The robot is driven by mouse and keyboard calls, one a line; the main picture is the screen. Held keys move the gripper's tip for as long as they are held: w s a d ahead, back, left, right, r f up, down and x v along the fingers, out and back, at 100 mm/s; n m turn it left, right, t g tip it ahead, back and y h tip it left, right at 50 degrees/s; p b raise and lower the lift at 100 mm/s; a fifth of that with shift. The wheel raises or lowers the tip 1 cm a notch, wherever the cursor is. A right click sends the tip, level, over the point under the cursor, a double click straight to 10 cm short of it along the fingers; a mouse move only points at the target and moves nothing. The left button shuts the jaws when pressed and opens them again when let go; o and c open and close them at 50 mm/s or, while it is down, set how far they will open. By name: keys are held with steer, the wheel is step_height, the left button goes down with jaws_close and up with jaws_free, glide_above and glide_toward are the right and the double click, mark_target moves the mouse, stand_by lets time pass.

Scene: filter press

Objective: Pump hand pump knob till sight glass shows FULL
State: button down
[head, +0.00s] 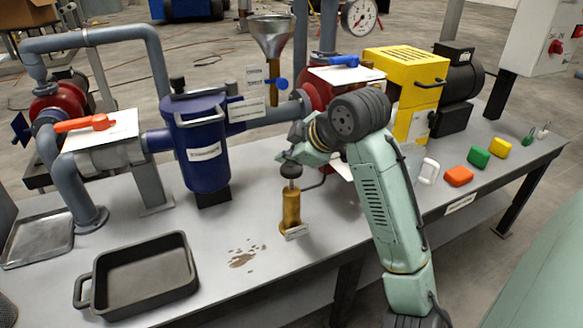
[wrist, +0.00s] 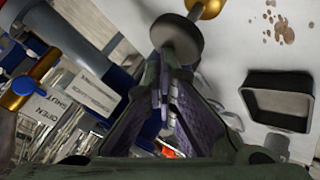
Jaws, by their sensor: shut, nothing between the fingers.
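The hand pump (head: 291,209) is an upright brass cylinder on the bench, with a short rod and a round dark knob (head: 291,171) on top. A gap shows between knob and cylinder, so the rod stands up somewhat. My gripper (head: 289,157) is shut and empty just above the knob. In the wrist view, the shut fingertips (wrist: 164,56) are right beside the grey disc-like knob (wrist: 177,36), with a bit of brass pump (wrist: 208,8) beyond. I cannot tell whether they touch. I cannot make out the sight glass in either view.
A blue strainer pot (head: 203,150) stands left of the pump, and a black tray (head: 140,275) sits at the front left. A funnel (head: 272,38) and a pressure gauge (head: 359,16) rise behind. A yellow machine (head: 405,85) is behind my arm. Coloured blocks (head: 459,176) lie at right.

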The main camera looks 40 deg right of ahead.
mark_target(289, 169)
steer(key=shift+f+b, duration=1.2)
steer(key=shift+f, duration=0.6)
stand_by(1.0)
steer(key=shift+r, duration=0.15)
stand_by(0.3)
steer(key=shift+r+p, duration=1.85)
steer(key=shift+r, duration=0.4)
step_height(289, 169, up, 5)
steer(key=p, duration=0.4)
steer(key=shift+w+a, duration=0.1)
